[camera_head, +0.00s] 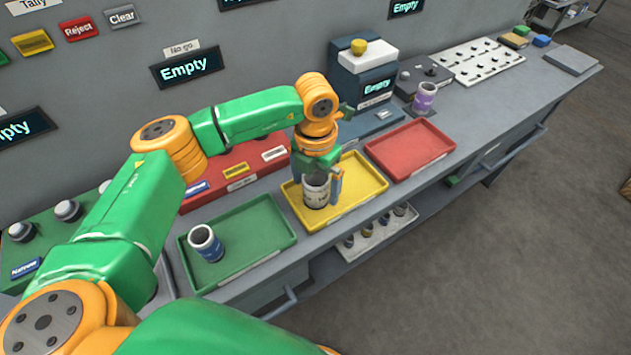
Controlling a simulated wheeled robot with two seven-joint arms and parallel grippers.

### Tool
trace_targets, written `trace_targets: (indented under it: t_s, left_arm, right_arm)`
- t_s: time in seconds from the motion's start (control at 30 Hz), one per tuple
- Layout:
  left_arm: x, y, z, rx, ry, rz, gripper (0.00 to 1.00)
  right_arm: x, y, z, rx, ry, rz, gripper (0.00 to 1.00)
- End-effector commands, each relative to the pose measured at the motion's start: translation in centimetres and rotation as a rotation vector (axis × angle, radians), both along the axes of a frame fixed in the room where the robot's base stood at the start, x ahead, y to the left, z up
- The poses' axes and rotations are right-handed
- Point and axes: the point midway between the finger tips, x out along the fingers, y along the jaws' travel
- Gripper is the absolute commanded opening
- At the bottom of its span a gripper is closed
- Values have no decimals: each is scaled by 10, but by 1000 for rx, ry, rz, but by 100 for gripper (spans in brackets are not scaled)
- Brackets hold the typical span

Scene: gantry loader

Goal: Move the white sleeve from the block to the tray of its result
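The white sleeve (316,193) is upright at the yellow tray (362,178), near the tray's left part. My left gripper (318,184) comes down from above with a finger on either side of the sleeve and appears shut on it. I cannot tell whether the sleeve's base touches the tray floor. A green tray (265,232) lies to the left and a red tray (412,150) to the right. A purple-and-white sleeve (425,97) stands on a dark block (431,111) behind the red tray. My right gripper is not in view.
A blue-banded sleeve (206,244) stands in the green tray. The red tray is empty. A dark machine (362,75) reading "Empty" stands behind the trays. A red panel (245,165) with labels is behind the green tray. A shelf below holds several small cylinders.

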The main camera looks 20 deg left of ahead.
Motion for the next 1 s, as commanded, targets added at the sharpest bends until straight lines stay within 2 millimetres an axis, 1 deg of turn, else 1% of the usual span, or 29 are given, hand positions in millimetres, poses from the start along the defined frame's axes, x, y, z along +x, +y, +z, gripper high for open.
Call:
trace_targets:
  t_s: [0.17, 0.23, 0.27, 0.37, 0.6, 0.7, 0.83, 1.0]
  left_arm:
    - [0, 0, 1, 0, 0, 0, 99]
    - [0, 0, 6, 0, -1, 0, 99]
    - [1, 0, 8, -2, -3, 1, 99]
    - [1, 0, 25, -2, -6, 1, 99]
    - [1, 0, 88, -1, -6, 1, 99]
    - [1, -1, 109, -1, -4, 0, 99]
    - [0, 0, 121, 0, -1, 0, 99]
    - [0, 0, 124, 0, 1, -1, 99]
  right_arm:
    - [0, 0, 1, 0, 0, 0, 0]
    - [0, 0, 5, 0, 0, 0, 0]
    - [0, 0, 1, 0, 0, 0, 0]
    - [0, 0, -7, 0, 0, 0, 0]
    - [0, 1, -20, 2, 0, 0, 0]
    - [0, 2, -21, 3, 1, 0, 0]
    - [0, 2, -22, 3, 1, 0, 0]
    - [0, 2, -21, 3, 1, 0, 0]
